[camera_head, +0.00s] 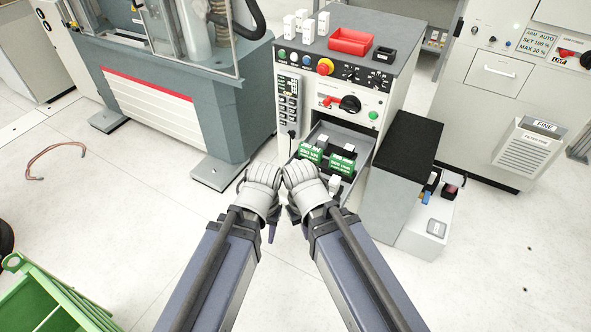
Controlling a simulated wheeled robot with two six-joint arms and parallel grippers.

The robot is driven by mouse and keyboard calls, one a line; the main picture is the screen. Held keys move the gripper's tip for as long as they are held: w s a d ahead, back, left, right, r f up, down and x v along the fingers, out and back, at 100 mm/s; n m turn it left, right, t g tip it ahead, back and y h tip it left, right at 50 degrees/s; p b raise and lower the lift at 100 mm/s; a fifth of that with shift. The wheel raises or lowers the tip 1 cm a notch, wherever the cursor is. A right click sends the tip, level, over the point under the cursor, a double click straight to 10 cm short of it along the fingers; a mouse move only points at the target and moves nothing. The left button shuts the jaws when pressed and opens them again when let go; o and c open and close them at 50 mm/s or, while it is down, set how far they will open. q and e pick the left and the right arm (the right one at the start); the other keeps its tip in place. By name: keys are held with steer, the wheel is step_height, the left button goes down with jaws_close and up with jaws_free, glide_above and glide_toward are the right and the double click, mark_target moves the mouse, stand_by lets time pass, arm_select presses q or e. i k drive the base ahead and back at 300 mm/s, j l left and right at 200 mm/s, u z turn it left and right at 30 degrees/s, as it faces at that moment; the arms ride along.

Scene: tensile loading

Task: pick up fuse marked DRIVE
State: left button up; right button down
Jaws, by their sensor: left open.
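No marking that reads DRIVE can be made out. Several small white blocks (307,31) stand upright on top of the control cabinet; they may be fuses, but their markings are too small to read. An open grey drawer (360,140) in the cabinet front holds green labelled pieces (342,164) with unreadable white text. A small white piece (334,186) shows near the drawer's front, partly hidden by my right arm. My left gripper (264,178) is open, in front of and left of the drawer. My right gripper (298,178) is close beside it, over the drawer's front; its jaws are unclear.
A red tray (350,41) and a small black box (384,54) sit on the cabinet top. The cabinet front carries a red button (325,66) and knobs. A dark-topped unit (405,150) stands right of the drawer. A green crate (45,300) is lower left.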

mark_target(334, 183)
steer(key=i+z, duration=0.1)
steer(key=i, duration=0.15)
steer(key=l+u, duration=0.1)
steer(key=u, duration=0.5)
steer(key=i+l+u, duration=0.1)
steer(key=l+u, duration=0.25)
steer(key=l, duration=0.15)
steer(key=l+u, duration=0.55)
steer(key=l, duration=1.75)
